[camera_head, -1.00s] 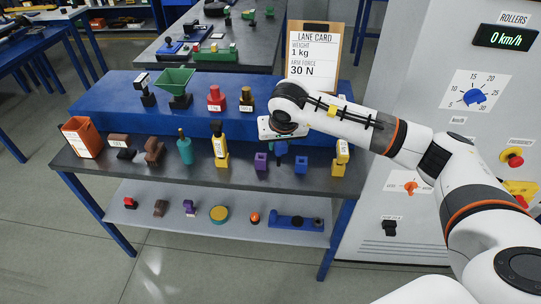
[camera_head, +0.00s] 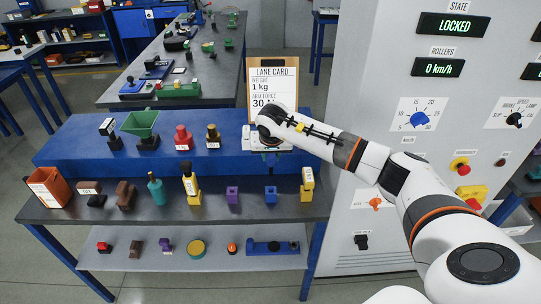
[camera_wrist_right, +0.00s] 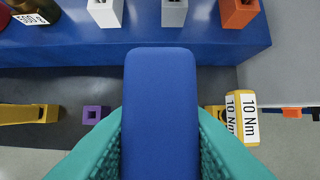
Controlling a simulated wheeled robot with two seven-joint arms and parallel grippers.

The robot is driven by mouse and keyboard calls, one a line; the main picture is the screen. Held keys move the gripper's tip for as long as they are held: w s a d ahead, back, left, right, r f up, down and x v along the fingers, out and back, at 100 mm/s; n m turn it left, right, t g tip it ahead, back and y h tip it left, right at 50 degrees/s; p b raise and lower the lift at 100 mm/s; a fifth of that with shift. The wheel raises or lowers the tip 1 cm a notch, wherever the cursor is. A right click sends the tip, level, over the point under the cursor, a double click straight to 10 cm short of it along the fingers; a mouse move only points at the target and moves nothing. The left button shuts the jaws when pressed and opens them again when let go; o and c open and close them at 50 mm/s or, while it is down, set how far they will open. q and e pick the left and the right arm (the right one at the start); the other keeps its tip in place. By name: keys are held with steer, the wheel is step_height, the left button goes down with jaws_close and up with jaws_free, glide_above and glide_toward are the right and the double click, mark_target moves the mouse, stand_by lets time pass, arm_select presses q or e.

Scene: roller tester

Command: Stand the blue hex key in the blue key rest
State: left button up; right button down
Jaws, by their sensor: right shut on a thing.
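My right gripper (camera_head: 269,152) is over the bench, in front of the lane card. In the right wrist view its teal fingers (camera_wrist_right: 160,135) are shut on a blue block-like piece (camera_wrist_right: 160,90), which I take as the blue hex key. In the head view a bit of the blue key (camera_head: 271,160) shows below the gripper; its lower end is hard to make out. The blue key rest (camera_head: 271,194) stands on the dark bench top, below the gripper in the picture and apart from the key. In the wrist view the held piece hides that spot. My left gripper is not in view.
A purple rest (camera_head: 232,195) stands left of the blue one, and a yellow holder with a 10 Nm tool (camera_head: 307,184) close to its right. The raised blue shelf (camera_head: 80,145) runs behind. The lane card (camera_head: 272,85) stands behind the gripper.

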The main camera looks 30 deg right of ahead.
mark_target(271, 175)
steer(key=shift+f+b, duration=2.15)
steer(key=shift+f, duration=0.7)
steer(key=shift+a, duration=0.1)
steer(key=shift+f+b, duration=0.25)
steer(key=shift+b, duration=0.15)
steer(key=shift+f+b, duration=1.8)
steer(key=shift+f, duration=0.45)
steer(key=c, duration=1.5)
jaws_free()
steer(key=shift+c, duration=0.2)
steer(key=o, duration=0.5)
